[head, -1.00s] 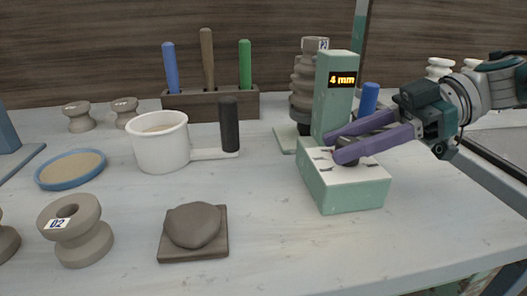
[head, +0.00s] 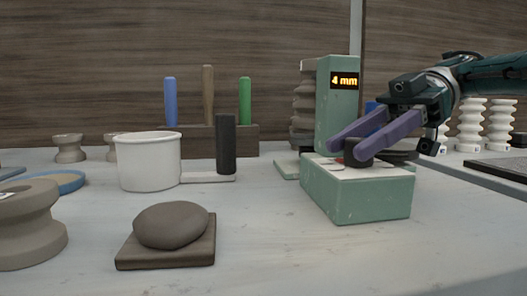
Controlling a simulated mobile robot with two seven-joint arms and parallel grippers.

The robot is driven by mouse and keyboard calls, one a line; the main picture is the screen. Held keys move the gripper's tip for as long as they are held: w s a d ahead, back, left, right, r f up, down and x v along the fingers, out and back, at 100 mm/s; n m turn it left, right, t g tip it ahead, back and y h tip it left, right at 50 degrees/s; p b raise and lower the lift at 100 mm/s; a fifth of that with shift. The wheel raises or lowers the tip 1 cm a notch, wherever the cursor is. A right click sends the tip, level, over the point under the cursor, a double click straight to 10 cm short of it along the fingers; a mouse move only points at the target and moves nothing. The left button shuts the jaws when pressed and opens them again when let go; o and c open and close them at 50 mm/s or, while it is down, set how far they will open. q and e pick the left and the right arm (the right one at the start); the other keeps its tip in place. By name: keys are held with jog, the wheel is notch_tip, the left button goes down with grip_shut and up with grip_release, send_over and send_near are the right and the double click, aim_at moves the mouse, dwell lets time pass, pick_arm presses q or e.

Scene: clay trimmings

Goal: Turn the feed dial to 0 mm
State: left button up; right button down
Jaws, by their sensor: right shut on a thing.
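The feed dial (head: 359,158) is a dark knob on the white top of a green box (head: 357,193). A green post (head: 334,105) rises behind it, and its display (head: 344,80) reads 4 mm in orange. My right gripper (head: 346,147) comes in from the right, its two purple fingers shut on the dial. The fingers and the low view hide part of the dial and most of its markings. My left gripper is not in view.
A clay lump on a brown board (head: 168,248) lies front left. A grey spool (head: 30,225) is at the left edge. Bare table lies in front of the box.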

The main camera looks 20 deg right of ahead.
dwell(0.4)
jog(key=c, duration=0.8)
grip_release()
jog(key=shift+c, duration=0.2)
jog(key=shift+o, duration=1.4)
jog(key=shift+a, duration=0.15)
jog(key=shift+o, duration=0.6)
jog(key=shift+s, duration=0.1)
